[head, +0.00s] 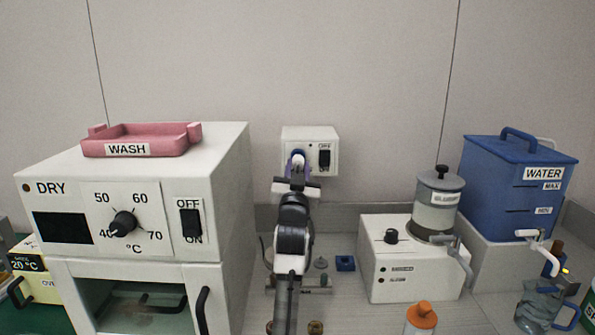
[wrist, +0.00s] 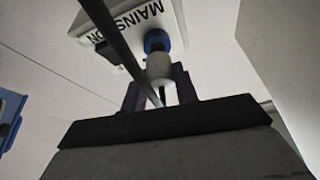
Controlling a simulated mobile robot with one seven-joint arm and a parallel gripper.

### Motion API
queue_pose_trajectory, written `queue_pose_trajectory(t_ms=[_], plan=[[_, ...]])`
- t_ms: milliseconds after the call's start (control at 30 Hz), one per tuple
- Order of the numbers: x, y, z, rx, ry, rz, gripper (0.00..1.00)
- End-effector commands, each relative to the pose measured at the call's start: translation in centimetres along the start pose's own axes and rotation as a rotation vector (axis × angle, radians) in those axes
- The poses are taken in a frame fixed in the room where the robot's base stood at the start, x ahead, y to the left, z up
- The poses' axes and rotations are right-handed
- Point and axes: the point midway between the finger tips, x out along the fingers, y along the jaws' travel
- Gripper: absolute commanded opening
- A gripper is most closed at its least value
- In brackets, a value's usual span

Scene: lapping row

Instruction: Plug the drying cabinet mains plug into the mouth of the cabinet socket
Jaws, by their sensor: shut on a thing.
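The cabinet socket is a white wall box (head: 325,134) with a black OFF/ON switch, straight behind my gripper (head: 298,168). In the wrist view the box (wrist: 112,22) carries a MAINS ON label, and its round blue mouth (wrist: 157,40) faces my gripper. My gripper's purple fingers (wrist: 160,90) are shut on the pale mains plug (wrist: 160,68). The plug's front end lines up with the blue mouth and appears to meet it; how deep it sits cannot be told. A dark cable (wrist: 110,35) crosses in front of the box. My arm hides the plug in the head view.
The white drying cabinet (head: 228,175) stands close on the left, a pink WASH tray (head: 190,140) on top. On the right are a white machine (head: 390,270) with a jar (head: 437,205) and a blue water tank (head: 500,180). Small parts, including a blue block (head: 345,263), lie below the socket.

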Motion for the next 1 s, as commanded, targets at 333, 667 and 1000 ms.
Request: queue_pose_trajectory(t_ms=[333, 667, 1000], plan=[[0.8, 0.0, 0.3, 0.000, 0.001, 0.000, 0.06], [1.6, 0.0, 0.6, 0.000, 0.001, 0.000, 0.06], [1.9, 0.0, 0.8, 0.000, 0.001, 0.000, 0.52]])
